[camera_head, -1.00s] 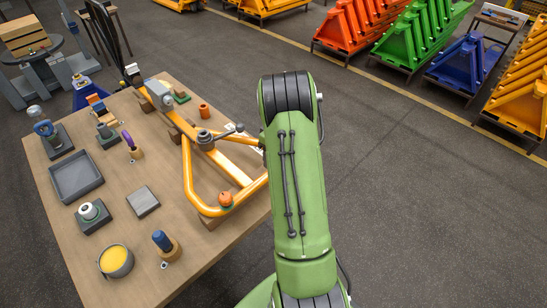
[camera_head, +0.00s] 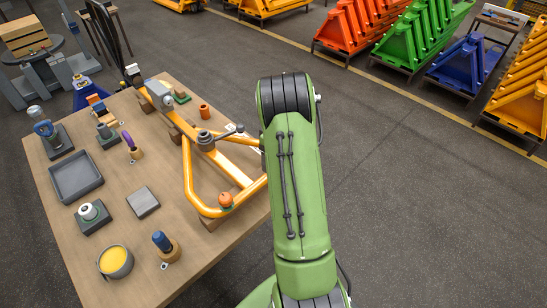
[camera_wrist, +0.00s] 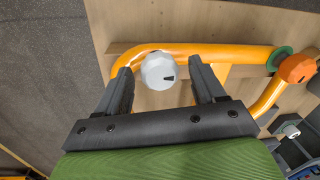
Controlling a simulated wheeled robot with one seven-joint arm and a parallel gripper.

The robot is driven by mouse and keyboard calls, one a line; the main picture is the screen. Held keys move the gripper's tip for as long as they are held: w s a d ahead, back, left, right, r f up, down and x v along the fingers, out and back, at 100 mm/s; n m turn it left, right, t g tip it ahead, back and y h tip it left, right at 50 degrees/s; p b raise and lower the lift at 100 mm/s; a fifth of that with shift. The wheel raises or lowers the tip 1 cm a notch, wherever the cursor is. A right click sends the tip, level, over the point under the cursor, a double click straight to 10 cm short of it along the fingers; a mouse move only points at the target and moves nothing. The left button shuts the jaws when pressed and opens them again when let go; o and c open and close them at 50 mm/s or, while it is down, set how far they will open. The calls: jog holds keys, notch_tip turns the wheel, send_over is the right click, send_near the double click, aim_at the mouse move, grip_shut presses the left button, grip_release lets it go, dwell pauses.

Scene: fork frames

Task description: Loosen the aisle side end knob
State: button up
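The orange tubular frame (camera_head: 190,180) lies on the workbench. In the wrist view, a pale grey faceted knob (camera_wrist: 158,71) with a dark mark sits at a bend of the orange tube (camera_wrist: 220,54). My gripper (camera_wrist: 160,72) is open, with one dark finger on each side of this knob and a visible gap on both sides. An orange knob (camera_head: 226,199) on a green base stands at the frame's near corner; it also shows at the right of the wrist view (camera_wrist: 297,68). In the head view my arm hides the gripper and the grey knob.
The wooden workbench (camera_head: 205,250) holds a grey tray (camera_head: 76,178), a yellow-filled cup (camera_head: 115,262), a blue-topped peg (camera_head: 162,241) and several small fixtures. The floor (camera_head: 420,200) on the right is clear.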

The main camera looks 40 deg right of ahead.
jog(key=shift+r, duration=0.1)
notch_tip(320, 180, up, 16)
jog(key=d+p, duration=0.1)
jog(key=p, duration=0.1)
jog(key=shift+w+d+f+p, duration=0.2)
jog(key=shift+d+p, duration=0.15)
